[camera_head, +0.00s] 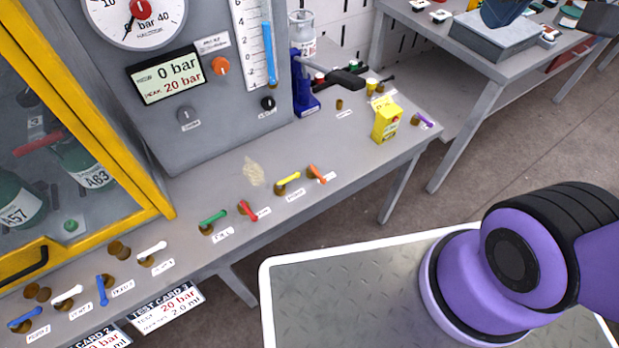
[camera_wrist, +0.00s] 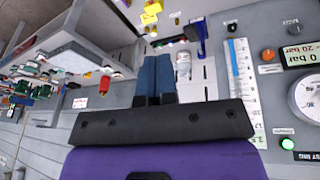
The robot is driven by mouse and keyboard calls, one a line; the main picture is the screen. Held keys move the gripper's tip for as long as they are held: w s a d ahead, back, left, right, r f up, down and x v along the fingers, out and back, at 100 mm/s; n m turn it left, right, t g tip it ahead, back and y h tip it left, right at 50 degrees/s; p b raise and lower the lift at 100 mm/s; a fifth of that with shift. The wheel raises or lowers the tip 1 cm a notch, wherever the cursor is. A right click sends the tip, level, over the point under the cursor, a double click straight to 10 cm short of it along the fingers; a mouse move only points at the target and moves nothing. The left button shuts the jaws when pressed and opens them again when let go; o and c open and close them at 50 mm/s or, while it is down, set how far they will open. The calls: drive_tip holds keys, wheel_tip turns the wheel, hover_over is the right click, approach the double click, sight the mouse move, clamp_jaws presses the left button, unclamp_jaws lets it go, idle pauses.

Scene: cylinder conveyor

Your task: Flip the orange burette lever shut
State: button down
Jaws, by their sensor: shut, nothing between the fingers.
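The orange lever (camera_head: 316,173) sits on a brown round base on the grey bench, near its front edge. It stands at an angle, just right of a yellow lever (camera_head: 288,181). The print on its label is too small to read. My gripper (camera_wrist: 154,58) shows in the wrist view with its two blue fingers shut together and nothing between them. It is apart from the bench levers. I cannot make out the orange lever in the wrist view. A blue finger-like shape at the top right of the head view looks like my gripper.
Red (camera_head: 249,210) and green (camera_head: 213,221) levers lie left of the yellow one. A yellow box (camera_head: 386,120) and a purple lever (camera_head: 423,121) stand right. The gauge panel (camera_head: 228,112) rises behind. A second table (camera_head: 487,95) is at top right.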

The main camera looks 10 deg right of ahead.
drive_tip(key=w+a+f+n+g+h, duration=0.3)
drive_tip(key=w+a+f+n, duration=0.2)
drive_tip(key=w+a+f, duration=0.3)
drive_tip(key=n+h, duration=0.3)
drive_tip(key=n, duration=0.3)
hover_over(317, 174)
drive_tip(key=d, duration=0.4)
wheel_tip(317, 174, down, 10)
drive_tip(key=s+a+f+n+t+h, duration=0.1)
drive_tip(key=a+f+n, duration=0.4)
drive_tip(key=f, duration=0.7)
drive_tip(key=s+a+f+n+t+h, duration=0.2)
drive_tip(key=s+a+f+n, duration=0.2)
drive_tip(key=a+f, duration=0.5)
wheel_tip(317, 174, down, 5)
drive_tip(key=shift+r+n+t, duration=0.2)
drive_tip(key=shift+n+t, duration=0.1)
drive_tip(key=shift+n, duration=0.2)
drive_tip(key=shift+d+f, duration=0.1)
drive_tip(key=shift+d, duration=0.05)
drive_tip(key=x, duration=0.9)
drive_tip(key=shift+w+d+f, duration=0.15)
drive_tip(key=shift+d+f, duration=0.05)
drive_tip(key=shift+d, duration=0.15)
